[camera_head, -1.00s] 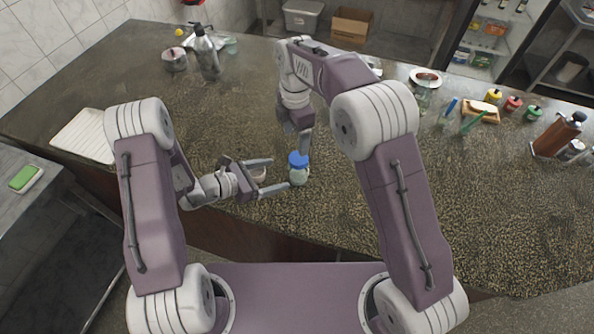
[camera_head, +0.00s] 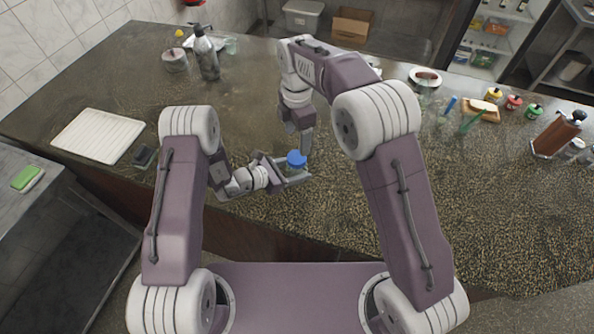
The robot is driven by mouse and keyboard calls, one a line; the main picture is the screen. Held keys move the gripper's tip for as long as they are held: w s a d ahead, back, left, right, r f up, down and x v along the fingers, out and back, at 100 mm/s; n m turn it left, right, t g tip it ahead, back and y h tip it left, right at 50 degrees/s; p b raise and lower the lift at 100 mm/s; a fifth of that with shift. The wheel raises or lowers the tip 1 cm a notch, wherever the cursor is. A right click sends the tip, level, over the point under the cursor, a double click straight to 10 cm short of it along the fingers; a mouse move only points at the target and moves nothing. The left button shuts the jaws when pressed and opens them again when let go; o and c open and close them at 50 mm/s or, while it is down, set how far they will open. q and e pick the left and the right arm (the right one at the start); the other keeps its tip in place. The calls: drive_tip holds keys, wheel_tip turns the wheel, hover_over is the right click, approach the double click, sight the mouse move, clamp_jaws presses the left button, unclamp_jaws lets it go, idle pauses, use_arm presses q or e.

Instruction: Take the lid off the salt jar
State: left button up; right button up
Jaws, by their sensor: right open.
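The salt jar (camera_head: 295,170) stands on the dark speckled counter near its front edge, with its blue lid (camera_head: 297,159) on top. My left gripper (camera_head: 295,171) reaches in from the left, with a finger on each side of the jar's body below the lid. The jar hides part of the far finger, and I cannot tell whether the fingers press on the glass. My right gripper (camera_head: 306,146) points down just above and behind the lid. It is open and empty, apart from the lid, and partly seen edge-on.
A white ribbed tray (camera_head: 98,136) and a small dark object (camera_head: 143,155) lie to the left. A soap bottle (camera_head: 206,55) and pot (camera_head: 175,60) stand at the back left. The counter around the salt jar is mostly clear.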

sight(296, 157)
use_arm(q)
clamp_jaws()
use_arm(e)
drive_tip(key=shift+a, duration=0.1)
drive_tip(key=m, duration=1.2)
drive_tip(key=shift+m, duration=0.4)
drive_tip(key=m, duration=0.9)
drive_tip(key=shift+m, duration=0.3)
drive_tip(key=m, duration=2.2)
drive_tip(key=shift+m, duration=0.3)
wheel_tip(296, 157, down, 8)
drive_tip(key=shift+c, duration=0.2)
